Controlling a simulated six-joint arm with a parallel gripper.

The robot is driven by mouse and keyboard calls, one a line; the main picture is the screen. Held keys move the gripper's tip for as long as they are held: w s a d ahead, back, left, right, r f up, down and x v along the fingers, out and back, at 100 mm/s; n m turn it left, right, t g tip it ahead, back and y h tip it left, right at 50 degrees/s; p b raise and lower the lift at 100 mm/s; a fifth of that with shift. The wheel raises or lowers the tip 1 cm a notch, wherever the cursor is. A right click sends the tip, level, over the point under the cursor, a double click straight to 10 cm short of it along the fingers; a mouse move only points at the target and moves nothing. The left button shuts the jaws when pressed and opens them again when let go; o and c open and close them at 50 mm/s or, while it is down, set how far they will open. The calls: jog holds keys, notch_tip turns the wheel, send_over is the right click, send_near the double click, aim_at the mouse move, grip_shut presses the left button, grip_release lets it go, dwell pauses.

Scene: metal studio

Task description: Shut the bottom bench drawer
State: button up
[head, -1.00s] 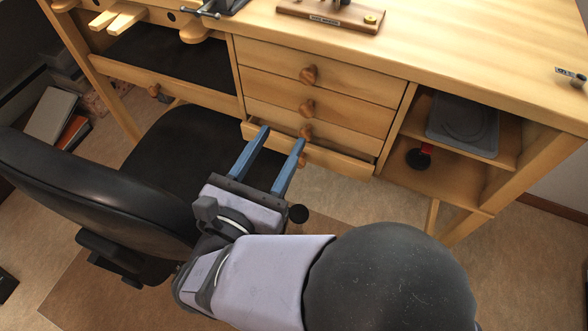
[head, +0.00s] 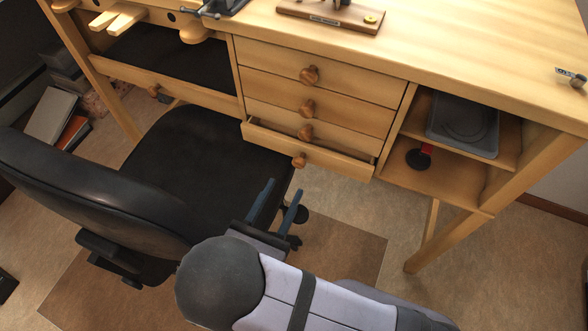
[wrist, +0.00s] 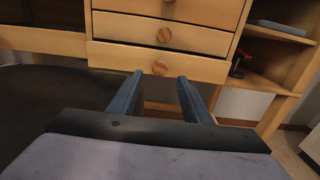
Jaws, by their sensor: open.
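The bottom bench drawer (head: 335,159) stands a little way out of the wooden bench, with a dark gap along its top edge. Its round wooden knob (head: 299,160) is on the front. In the wrist view the bottom drawer (wrist: 110,58) is ahead, and its knob (wrist: 160,67) shows between and beyond the fingertips. My gripper (head: 280,190) is open and empty, with two blue fingers pointing toward the drawer. It is below and in front of the drawer front, apart from it. In the wrist view the gripper (wrist: 160,80) appears just below the knob.
A black office chair (head: 200,160) stands close on the left, its seat near my gripper. Closed drawers (head: 320,88) are above the bottom one. An open shelf (head: 440,180) with a grey box (head: 465,125) is on the right. Floor (head: 340,215) shows below the drawers.

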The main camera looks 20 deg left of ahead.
aim_at(298, 164)
jog(key=shift+w, duration=3.6)
grip_shut()
jog(key=shift+w+r, duration=0.15)
jog(key=shift+w, duration=1.85)
